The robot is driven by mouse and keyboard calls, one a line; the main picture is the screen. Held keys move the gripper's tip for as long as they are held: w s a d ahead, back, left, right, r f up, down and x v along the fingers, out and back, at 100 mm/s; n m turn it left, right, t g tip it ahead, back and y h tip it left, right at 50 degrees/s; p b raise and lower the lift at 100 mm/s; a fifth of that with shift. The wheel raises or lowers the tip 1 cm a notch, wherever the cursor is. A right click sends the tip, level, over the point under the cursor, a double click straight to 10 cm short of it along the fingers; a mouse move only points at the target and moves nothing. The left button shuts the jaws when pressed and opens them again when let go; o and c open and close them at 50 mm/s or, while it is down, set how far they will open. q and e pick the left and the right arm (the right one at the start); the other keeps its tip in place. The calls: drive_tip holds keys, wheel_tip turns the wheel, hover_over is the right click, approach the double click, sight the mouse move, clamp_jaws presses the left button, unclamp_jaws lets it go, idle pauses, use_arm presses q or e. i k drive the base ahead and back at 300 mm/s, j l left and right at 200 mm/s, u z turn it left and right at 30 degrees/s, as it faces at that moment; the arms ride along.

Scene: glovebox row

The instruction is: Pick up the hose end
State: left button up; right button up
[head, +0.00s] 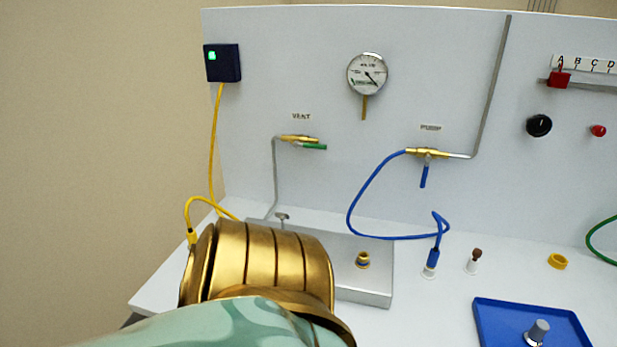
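A blue hose (352,205) runs from the brass pump valve (428,153) on the white panel, loops down and rises into a small bend. Its blue hose end (433,257) stands nearly upright at a small white holder (429,272) on the bench. Nothing grips the hose end. My mint-green and brass arm fills the lower left of the head view, left of the hose end and apart from it in the picture. Neither of my grippers shows.
A metal block (375,288) with a brass port (363,260) lies left of the hose end, partly behind my arm. A small brown-topped plug (475,256) stands to its right. A blue tray (500,318) holds a grey knob-like part (539,329). A yellow ring (558,261) lies farther right.

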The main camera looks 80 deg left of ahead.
sight(191, 234)
drive_tip(key=u, duration=3.35)
